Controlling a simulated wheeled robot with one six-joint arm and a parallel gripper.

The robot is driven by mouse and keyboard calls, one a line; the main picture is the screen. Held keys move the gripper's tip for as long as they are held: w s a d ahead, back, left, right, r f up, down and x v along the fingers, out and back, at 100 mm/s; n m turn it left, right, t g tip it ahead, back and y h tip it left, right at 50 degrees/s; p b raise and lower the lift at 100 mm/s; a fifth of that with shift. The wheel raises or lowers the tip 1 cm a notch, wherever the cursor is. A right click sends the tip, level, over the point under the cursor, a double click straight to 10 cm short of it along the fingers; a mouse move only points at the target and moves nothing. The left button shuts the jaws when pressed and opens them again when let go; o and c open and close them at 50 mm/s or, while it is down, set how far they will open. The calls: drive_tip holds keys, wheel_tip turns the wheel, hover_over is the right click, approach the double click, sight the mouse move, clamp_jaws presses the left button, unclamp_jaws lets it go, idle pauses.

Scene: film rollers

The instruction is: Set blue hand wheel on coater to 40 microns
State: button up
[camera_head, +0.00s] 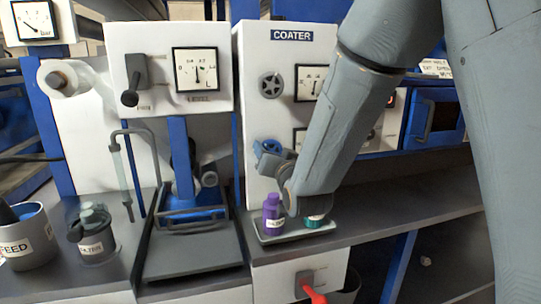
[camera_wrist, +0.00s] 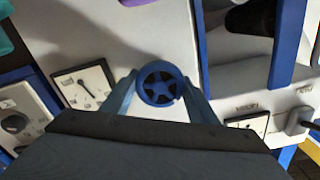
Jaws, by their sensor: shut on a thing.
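The coater (camera_head: 268,38) is a white panel with a blue name plate. The blue hand wheel (camera_head: 268,147) sits low on its face and also shows, spoked, in the wrist view (camera_wrist: 160,84). My gripper (camera_head: 274,156) is shut on the wheel, with one blue-grey finger on each side of it. A white dial (camera_head: 299,139) beside the wheel is mostly hidden by my arm in the head view. In the wrist view a white dial (camera_wrist: 85,88) with a black needle lies left of the wheel; its scale is too small to read.
A grey hand wheel (camera_head: 270,85) and another dial (camera_head: 311,83) are higher on the coater. Below my gripper, a tray (camera_head: 290,236) holds a purple bottle (camera_head: 272,213) and a teal-capped container (camera_head: 315,221). A red-handled lever (camera_head: 314,294) is lower down.

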drive_tip(key=shift+m, duration=0.4)
drive_tip(key=o, duration=1)
drive_tip(key=shift+o, duration=0.2)
drive_tip(key=b+v, duration=0.1)
drive_tip(key=v, duration=0.7)
